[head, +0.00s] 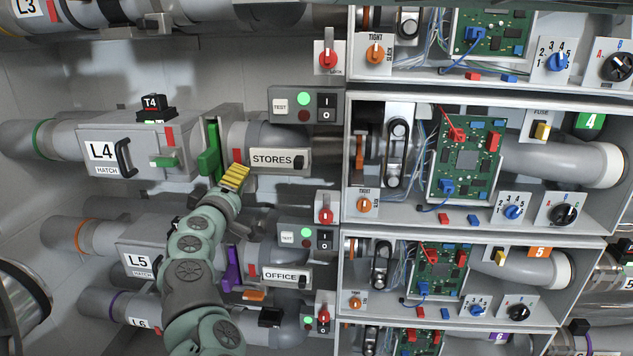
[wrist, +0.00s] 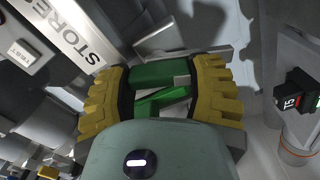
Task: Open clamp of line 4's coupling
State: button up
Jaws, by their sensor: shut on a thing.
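Line 4's coupling sits on the grey pipe between the L4 hatch box (head: 105,152) and the STORES label (head: 272,160). Its green clamp (head: 209,152) stands upright there in the head view. My gripper (head: 236,176), with yellow ridged fingers, is at the lower right of this clamp. In the wrist view, the fingers of my gripper (wrist: 160,86) are closed on a green clamp part (wrist: 158,74), with a slanted green piece just below it. The fingers hide the ends of the green part, and in the head view they hide the grip itself.
Line 5 lies below, with a purple clamp (head: 232,268) close to my arm and the OFFICE label (head: 280,275). A red switch (head: 324,207) and a test panel (head: 304,104) are to the right. The T4 block (head: 152,106) stands on the hatch box.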

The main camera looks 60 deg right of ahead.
jog(key=shift+n+p, duration=0.35)
jog(key=shift+n, duration=1.65)
jog(key=o, duration=1.3)
jog(key=shift+f, duration=0.1)
jog(key=shift+a, duration=0.1)
jog(key=shift+v, duration=5.9)
jog(key=shift+s, duration=0.15)
